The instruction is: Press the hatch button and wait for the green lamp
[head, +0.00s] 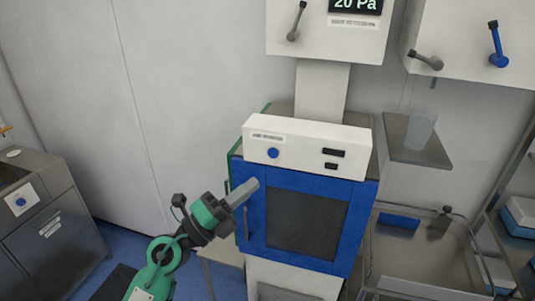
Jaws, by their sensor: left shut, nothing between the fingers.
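The hatch (308,221) has a blue door frame around a dark window. A white panel (307,143) sits on top of it, with a round blue button (273,153) at its left. Two small dark rectangles (333,153) are at the panel's right; both look unlit, and I cannot tell which is the lamp. My left gripper (252,187) is shut and empty. Its grey fingers are in front of the door's upper left edge, below the button and apart from it. My right gripper is out of view.
A steel cabinet (55,235) with another blue button (20,202) stands at the left. Wall boxes with levers hang above, one reading 20 Pa (355,4).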

